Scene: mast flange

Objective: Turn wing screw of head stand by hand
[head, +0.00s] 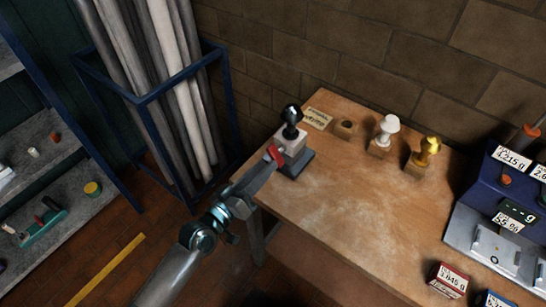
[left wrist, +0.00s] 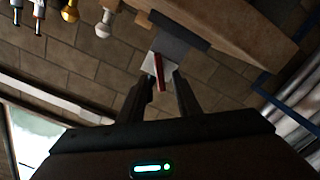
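The head stand (head: 294,144) is at the table's left end: a pale block on a dark grey base, with a black rounded head on top. Its red wing screw (head: 275,153) is on the side facing my left gripper (head: 265,170). In the left wrist view the red wing (left wrist: 159,72) shows in front of the pale block, between the fingertips of my left gripper (left wrist: 164,84). The fingers are apart, with a gap visible on each side of the wing. The screw's shaft is hidden. My right gripper is in neither view.
On the wooden table (head: 330,195) are a card (head: 317,118), an empty wooden block (head: 345,128), a white head (head: 388,125), a gold head (head: 428,150) and a blue scale (head: 500,210). A blue rack (head: 150,97) holds rolls at left. The table's middle is clear.

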